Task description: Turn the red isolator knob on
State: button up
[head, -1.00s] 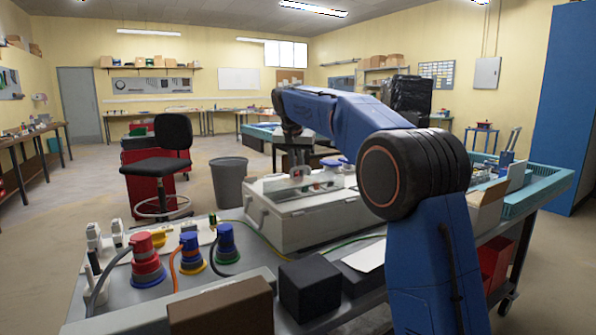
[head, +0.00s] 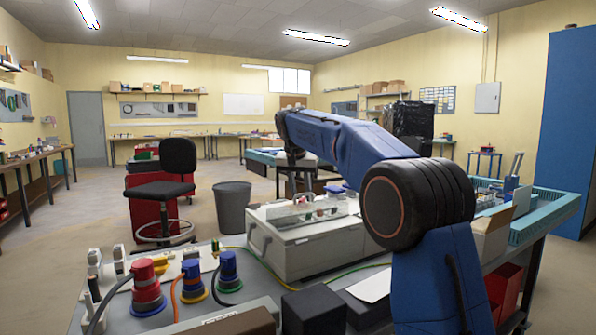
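A grey socket box (head: 300,249) with a pale top stands on the workbench, left of my blue arm's elbow. Small red and blue parts show along its top, too small to tell which is the red isolator knob. My forearm reaches out over the box, and its wrist points down behind the box's front top edge. My gripper (head: 300,186) is small and blends with the clear and grey parts there. Its fingers are not clear enough to tell open from shut, and I cannot tell whether it touches anything.
A red plug (head: 146,287), a blue plug (head: 192,282) and a second blue plug (head: 228,272) stand on the bench at the left. A black block (head: 314,310) sits in front of the box. A teal crate (head: 545,205) is at the right.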

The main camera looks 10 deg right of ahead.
jog(key=v, duration=1.6)
jog(key=shift+s, duration=0.1)
